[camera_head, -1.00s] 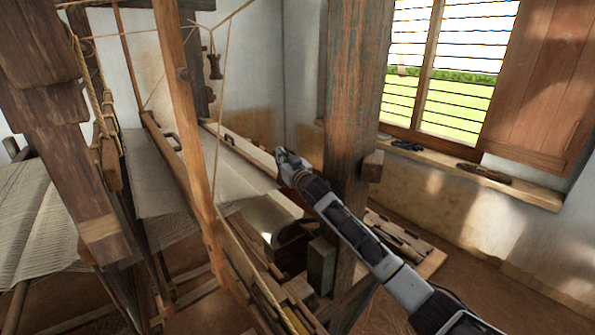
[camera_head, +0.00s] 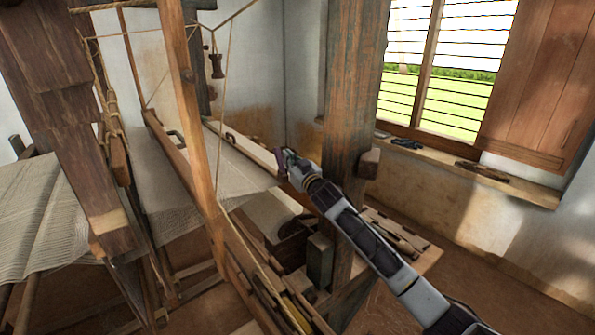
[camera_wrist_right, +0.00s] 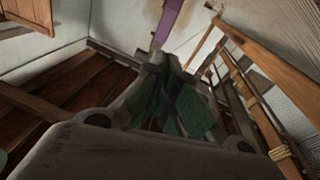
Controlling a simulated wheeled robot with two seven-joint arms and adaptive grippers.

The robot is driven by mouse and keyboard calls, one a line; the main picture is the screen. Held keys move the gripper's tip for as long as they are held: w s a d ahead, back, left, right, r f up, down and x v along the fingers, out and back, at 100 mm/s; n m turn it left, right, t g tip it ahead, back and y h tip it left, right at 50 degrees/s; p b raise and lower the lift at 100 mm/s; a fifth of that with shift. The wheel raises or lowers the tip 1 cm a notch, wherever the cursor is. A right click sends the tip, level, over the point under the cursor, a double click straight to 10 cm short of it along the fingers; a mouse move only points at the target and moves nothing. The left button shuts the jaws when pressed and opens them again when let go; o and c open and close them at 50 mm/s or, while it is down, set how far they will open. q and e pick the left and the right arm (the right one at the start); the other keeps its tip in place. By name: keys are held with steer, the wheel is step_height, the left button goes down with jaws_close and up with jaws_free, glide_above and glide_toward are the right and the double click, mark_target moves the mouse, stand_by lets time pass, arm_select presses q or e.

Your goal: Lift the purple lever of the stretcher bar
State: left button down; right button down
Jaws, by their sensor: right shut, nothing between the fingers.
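The purple lever (camera_head: 279,158) shows as a small upright strip just at the tip of my right gripper (camera_head: 287,160) in the head view. In the right wrist view the purple lever (camera_wrist_right: 168,20) stands at the top, just beyond the fingers. My right gripper (camera_wrist_right: 172,108), with dark green finger pads, is shut with nothing between the fingers. I cannot tell whether the fingertips touch the lever. The stretcher bar itself is mostly hidden behind the gripper. My left gripper is not in view.
Woven cloth (camera_head: 235,175) lies in the loom left of the gripper. A slanted wooden beam (camera_head: 190,110) with cords crosses in front. A thick wooden post (camera_head: 352,90) stands close to my right arm. A window ledge (camera_head: 470,172) is at the right.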

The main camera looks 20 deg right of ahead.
steer(key=shift+f+b+v, duration=0.15)
steer(key=shift+b+v, duration=0.1)
steer(key=shift+v, duration=1.2)
steer(key=shift+f+b+v, duration=0.1)
steer(key=shift+b+v, duration=0.1)
steer(key=shift+v, duration=1.25)
steer(key=shift+s+d, duration=0.1)
